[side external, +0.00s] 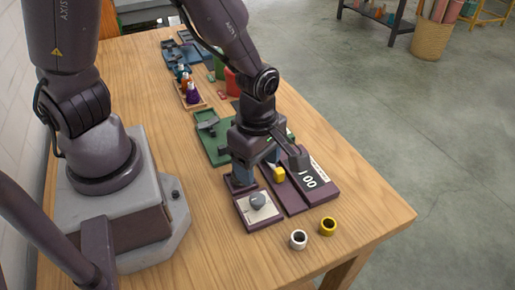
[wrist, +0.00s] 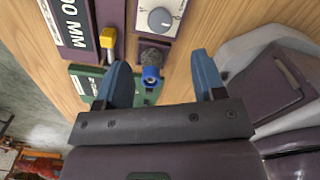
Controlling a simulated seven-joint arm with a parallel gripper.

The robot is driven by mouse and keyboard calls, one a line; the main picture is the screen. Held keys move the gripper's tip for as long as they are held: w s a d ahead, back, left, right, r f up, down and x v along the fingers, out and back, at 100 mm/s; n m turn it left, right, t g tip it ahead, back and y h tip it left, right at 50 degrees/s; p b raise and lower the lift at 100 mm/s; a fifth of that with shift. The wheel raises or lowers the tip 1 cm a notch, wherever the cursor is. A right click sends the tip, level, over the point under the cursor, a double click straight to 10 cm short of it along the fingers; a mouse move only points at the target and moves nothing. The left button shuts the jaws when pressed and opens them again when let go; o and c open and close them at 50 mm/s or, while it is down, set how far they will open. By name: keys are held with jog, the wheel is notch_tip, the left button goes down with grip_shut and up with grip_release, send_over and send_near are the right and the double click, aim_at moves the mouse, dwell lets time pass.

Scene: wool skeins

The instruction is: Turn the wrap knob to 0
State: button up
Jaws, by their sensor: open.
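A grey round knob (side external: 257,200) sits on a white dial plate with a purple base (side external: 246,223) near the front of the table. The knob also shows at the top of the wrist view (wrist: 160,18), with small marks around it; I cannot read its setting. My gripper (side external: 258,167) is above the panels, just behind the dial. In the wrist view, its two blue fingers (wrist: 160,60) are apart with nothing held. A blue-capped part on a dark round base (wrist: 151,75) shows between the fingers, below the dial in that picture.
A purple panel with a display (side external: 310,180) ending in "00 MM" and a yellow lever (side external: 279,174) stand beside the dial. A green panel (side external: 213,150) lies behind. The front table corner is clear.

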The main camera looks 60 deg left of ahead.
jog(key=shift+r, duration=1.5)
jog(key=s+r+m+h, duration=0.15)
jog(key=r+m, duration=0.25)
jog(key=m, duration=0.6)
jog(key=s+r+m+h, duration=0.1)
jog(key=s+r+m, duration=0.2)
jog(key=m, duration=0.6)
jog(key=s+a+r+m+t+y, duration=0.1)
jog(key=a+r+m+t+y, duration=0.1)
jog(key=a+r+t, duration=0.3)
jog(key=a+r+m, duration=0.1)
jog(key=a+r, duration=0.2)
jog(key=r, duration=0.4)
jog(key=shift+m+t, duration=0.3)
jog(key=shift+s+y, duration=0.1)
jog(key=shift+y, duration=0.15)
